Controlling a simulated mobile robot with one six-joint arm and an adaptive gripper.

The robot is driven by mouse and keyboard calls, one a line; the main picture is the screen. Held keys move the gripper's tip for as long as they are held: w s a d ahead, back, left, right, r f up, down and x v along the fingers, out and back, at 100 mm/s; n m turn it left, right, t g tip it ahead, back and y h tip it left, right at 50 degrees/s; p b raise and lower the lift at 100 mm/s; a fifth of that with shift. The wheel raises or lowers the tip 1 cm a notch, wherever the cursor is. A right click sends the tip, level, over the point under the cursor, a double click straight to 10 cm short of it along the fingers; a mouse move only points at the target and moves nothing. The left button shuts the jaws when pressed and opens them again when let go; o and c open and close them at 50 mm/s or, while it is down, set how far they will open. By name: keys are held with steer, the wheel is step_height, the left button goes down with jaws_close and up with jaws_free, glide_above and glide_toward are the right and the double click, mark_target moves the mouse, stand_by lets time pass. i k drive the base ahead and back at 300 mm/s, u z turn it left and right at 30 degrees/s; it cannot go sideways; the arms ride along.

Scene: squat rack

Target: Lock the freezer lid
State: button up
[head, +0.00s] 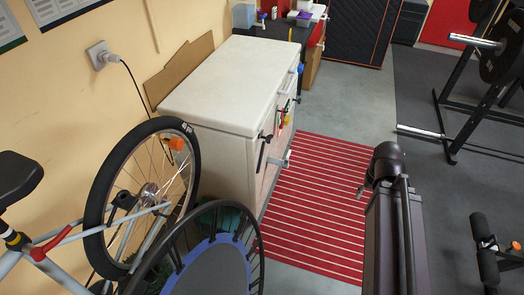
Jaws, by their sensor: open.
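The freezer is a white chest (205,160) against the left wall, in the middle of the view. Its pale flat lid (235,78) lies down on top, and no gap shows at this angle. Grey handle-like fittings and small black, red and yellow items (284,114) sit on its front side, seen very obliquely. The lock is too small to make out. A small dark end piece that looks like my gripper (362,190) is right of the freezer, above the striped mat, open and empty, well apart from the lid. My dark arm partly hides it.
A red striped mat (315,205) lies before the freezer. A bicycle (150,190) and a round blue-edged trampoline (215,265) crowd the near left. Cardboard (185,72) leans behind the freezer. A squat rack (480,90) stands at right. Grey floor (350,90) is clear at the back.

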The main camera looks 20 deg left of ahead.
mark_target(270, 136)
steer(key=u, duration=0.2)
steer(key=k, duration=0.3)
steer(key=z, duration=0.65)
steer(key=i, duration=1.7)
steer(key=u, duration=0.35)
